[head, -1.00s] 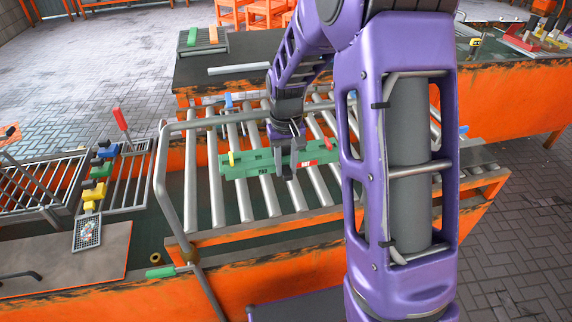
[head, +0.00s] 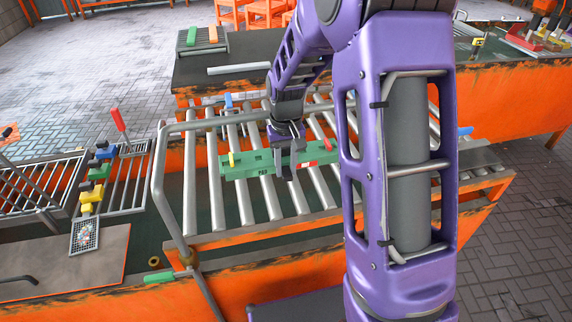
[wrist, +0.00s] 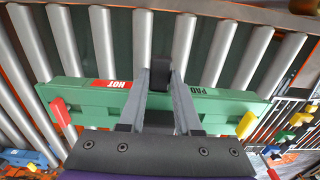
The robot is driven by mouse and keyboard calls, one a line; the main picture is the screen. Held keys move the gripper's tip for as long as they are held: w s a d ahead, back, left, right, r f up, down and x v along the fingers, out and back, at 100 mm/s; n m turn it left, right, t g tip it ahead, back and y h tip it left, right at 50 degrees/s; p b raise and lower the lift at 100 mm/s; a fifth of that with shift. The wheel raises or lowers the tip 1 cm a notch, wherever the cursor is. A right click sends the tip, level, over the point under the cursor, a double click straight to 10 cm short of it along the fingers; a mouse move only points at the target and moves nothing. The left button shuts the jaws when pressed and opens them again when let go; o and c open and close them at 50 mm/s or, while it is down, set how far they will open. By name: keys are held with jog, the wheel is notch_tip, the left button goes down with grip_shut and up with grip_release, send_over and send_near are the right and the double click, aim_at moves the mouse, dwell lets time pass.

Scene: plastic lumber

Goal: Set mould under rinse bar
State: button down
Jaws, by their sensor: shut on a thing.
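The mould is a long green block (head: 240,167) with a red HOT label, a PAD marking, and red and yellow levers near its ends. In the head view it lies across the metal rollers (head: 217,190). My gripper (head: 285,172) is above it, with its fingers shut around the middle of the block. The wrist view shows the green block (wrist: 105,98) between the two grey fingers (wrist: 160,88). I cannot tell whether the block touches the rollers or hangs just above them. A grey bent pipe (head: 165,190) stands at the left end of the rollers; I cannot tell if it is the rinse bar.
Left of the rollers is a rack (head: 125,180) with yellow, green, blue and black pieces and a red handle (head: 118,119). A flat grey plate (head: 70,265) lies at the front left. My purple arm hides the right part of the rollers.

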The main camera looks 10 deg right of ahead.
jog(key=shift+w+f+b, duration=0.1)
jog(key=shift+f+b, duration=1.55)
jog(key=shift+f, duration=1.05)
jog(key=shift+f, duration=0.6)
jog(key=shift+c, duration=0.6)
grip_release()
jog(key=shift+f, duration=0.1)
jog(key=shift+r+p, duration=2.45)
jog(key=shift+r, duration=1.15)
